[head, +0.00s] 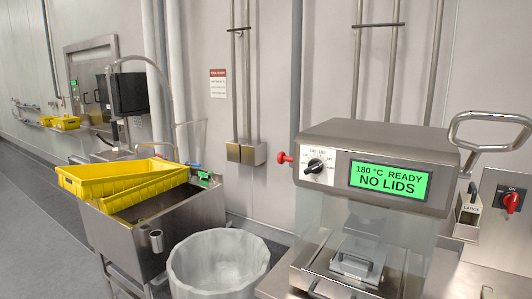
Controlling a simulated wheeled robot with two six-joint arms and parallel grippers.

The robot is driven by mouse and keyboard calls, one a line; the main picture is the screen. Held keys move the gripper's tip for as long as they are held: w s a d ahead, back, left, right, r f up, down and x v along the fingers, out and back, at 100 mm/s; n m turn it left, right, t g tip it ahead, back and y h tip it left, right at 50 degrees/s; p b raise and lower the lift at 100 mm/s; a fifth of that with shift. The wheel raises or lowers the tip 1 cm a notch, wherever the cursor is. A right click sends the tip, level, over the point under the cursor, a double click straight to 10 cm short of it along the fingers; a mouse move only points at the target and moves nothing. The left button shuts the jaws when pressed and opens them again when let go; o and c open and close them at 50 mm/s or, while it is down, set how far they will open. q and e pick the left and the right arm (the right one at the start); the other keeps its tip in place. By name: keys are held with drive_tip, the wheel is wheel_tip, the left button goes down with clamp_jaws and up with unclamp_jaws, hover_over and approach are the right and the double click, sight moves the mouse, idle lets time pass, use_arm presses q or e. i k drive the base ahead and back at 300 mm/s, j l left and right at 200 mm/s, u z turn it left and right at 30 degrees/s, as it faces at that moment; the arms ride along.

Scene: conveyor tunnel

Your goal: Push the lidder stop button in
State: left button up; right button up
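The lidder (372,165) stands at the right, a steel machine with a green screen (389,181) reading "180 °C READY" and "NO LIDS". A red button (283,158) sticks out from the left side of its head. From here I cannot tell whether it is in or out. A black dial (316,165) on a white scale is on the front face, just right of the button. Neither of my grippers is in view.
A lined waste bin (219,265) stands on the floor left of the lidder. A steel sink (150,240) with yellow crates (121,177) is further left. A lever handle (490,130) rises at the lidder's right. A red rotary switch (512,201) is on the wall.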

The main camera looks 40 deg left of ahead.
sight(282, 157)
drive_tip(key=j+z, duration=0.1)
drive_tip(key=j, duration=0.7)
drive_tip(key=j+z, duration=0.1)
drive_tip(key=j, duration=0.7)
drive_tip(key=k+j+z, duration=0.1)
drive_tip(key=j, duration=0.75)
drive_tip(key=j+z, duration=0.1)
drive_tip(key=j, duration=0.7)
drive_tip(key=k, duration=0.05)
